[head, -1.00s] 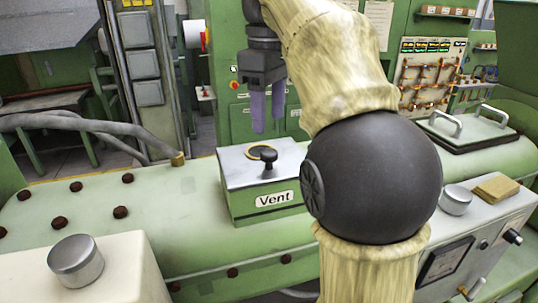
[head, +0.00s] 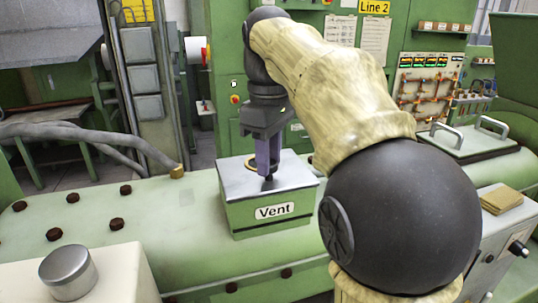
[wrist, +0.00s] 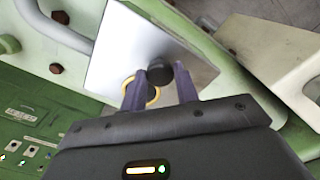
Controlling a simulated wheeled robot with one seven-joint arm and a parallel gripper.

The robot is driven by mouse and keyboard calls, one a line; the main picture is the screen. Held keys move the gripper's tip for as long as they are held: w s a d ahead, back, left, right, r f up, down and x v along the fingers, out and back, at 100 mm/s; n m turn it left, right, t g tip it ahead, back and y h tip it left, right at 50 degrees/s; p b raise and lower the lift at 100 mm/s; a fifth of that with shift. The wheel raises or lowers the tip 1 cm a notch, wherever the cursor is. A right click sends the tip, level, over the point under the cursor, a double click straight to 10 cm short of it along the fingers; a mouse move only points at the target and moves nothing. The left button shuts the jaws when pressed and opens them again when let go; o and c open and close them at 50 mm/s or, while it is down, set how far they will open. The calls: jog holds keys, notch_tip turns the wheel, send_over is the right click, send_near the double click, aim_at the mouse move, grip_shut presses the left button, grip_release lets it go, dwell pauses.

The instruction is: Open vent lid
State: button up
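The vent box (head: 280,207) is green with a white "Vent" label and stands on the long green machine body. Its flat grey lid (head: 236,180) is closed. My gripper (head: 268,172) points down over the lid, its purple fingers at the lid's small black knob (head: 268,179). The fingers hide most of the knob in the head view. Contact cannot be told. A yellow ring (wrist: 152,97) on the lid shows beside the fingers.
A grey hose (head: 120,134) runs to the machine top at left. Dark bolts (head: 54,234) dot the machine top. A round metal cap (head: 68,272) is at front left. A second lid with two handles (head: 470,140) is at right.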

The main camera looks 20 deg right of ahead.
grip_shut()
jog(key=shift+r, duration=0.15)
